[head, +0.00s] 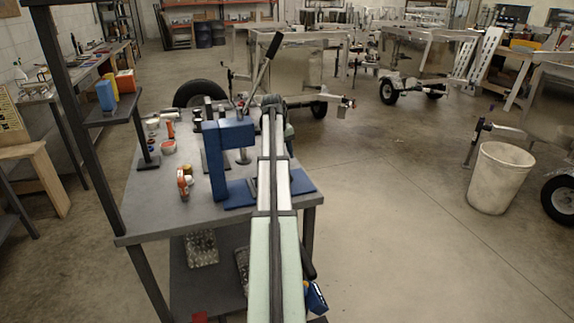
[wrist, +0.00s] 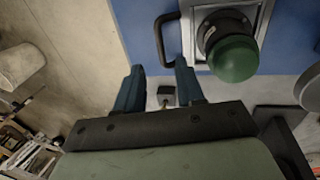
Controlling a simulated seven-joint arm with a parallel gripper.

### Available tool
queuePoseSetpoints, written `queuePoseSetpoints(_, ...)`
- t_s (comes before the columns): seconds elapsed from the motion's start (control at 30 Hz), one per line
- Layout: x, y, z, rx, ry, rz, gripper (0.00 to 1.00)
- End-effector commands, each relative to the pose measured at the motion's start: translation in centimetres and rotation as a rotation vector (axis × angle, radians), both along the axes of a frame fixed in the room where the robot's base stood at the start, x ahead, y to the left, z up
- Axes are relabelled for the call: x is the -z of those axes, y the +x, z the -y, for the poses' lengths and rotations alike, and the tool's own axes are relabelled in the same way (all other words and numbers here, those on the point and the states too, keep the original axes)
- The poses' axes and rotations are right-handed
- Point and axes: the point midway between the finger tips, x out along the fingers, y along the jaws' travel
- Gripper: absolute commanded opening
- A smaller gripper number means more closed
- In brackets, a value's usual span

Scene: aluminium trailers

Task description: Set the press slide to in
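The blue press (head: 222,150) stands on the grey workbench, with a long lever (head: 262,65) slanting up to the right. My arm reaches over the bench and hides part of the press. In the wrist view, a blue surface (wrist: 145,25) carries a black loop handle (wrist: 160,35) beside a square metal frame (wrist: 262,25) with a green dome (wrist: 233,60). Which part is the slide I cannot tell for sure. My gripper (wrist: 159,68) is open, with two dark blue fingers apart. The handle lies just beyond the gap, its lower end close to the right fingertip.
The workbench (head: 150,222) holds small bottles and cans (head: 185,180) left of the press. A shelf post (head: 75,110) rises at the left. A white bin (head: 500,178) and trailers (head: 410,60) stand on the floor.

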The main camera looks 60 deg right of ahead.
Motion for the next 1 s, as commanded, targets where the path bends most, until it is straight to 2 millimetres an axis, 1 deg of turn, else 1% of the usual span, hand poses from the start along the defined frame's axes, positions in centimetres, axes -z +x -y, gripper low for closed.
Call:
queuePoseSetpoints(0.03,-1.1,0.2,-0.1,0.000,-0.001,0.001,0.38)
queuePoseSetpoints(0.2,-3.8,0.6,-0.5,0.000,0.000,0.000,0.38)
queuePoseSetpoints(0.3,-4.9,0.8,-0.7,0.000,-0.001,0.000,0.38)
queuePoseSetpoints(0.4,-5.6,0.8,-0.8,0.000,0.001,-0.001,0.38)
queuePoseSetpoints(0.57,-6.1,0.9,-0.9,0.000,0.001,-0.001,0.38)
queuePoseSetpoints(0.87,-6.1,0.9,-0.9,0.001,0.001,-0.001,0.38)
queuePoseSetpoints(0.97,-6.1,0.2,-0.6,0.009,0.001,-0.001,0.38)
queuePoseSetpoints(1.0,-6.1,-0.3,-0.3,0.017,0.001,-0.001,0.38)
